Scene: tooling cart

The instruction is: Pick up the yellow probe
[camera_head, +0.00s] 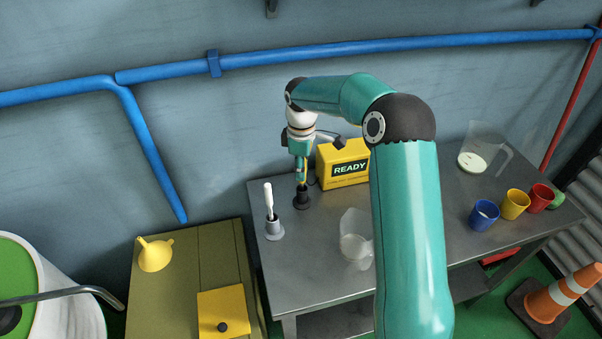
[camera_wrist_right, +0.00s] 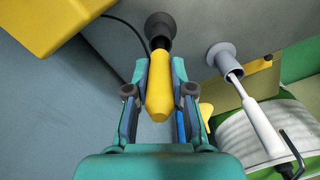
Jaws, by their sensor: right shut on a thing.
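The yellow probe (camera_wrist_right: 160,86) stands in a dark holder (camera_head: 301,197) on the grey cart top, beside the yellow READY box (camera_head: 342,163). My right gripper (camera_wrist_right: 160,92) is shut on the probe, with a finger on each side of its handle. In the head view my right gripper (camera_head: 301,174) points down over the dark holder and hides most of the probe. In the wrist view the probe's lower end meets the dark holder (camera_wrist_right: 160,30). My left gripper is not in view.
A white probe (camera_head: 268,195) stands in a grey holder (camera_head: 274,229) left of the dark one. A clear jug (camera_head: 354,243) stands nearer the front. Blue (camera_head: 483,214), yellow (camera_head: 515,204) and red (camera_head: 540,197) cups and another jug (camera_head: 484,150) are at the right.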

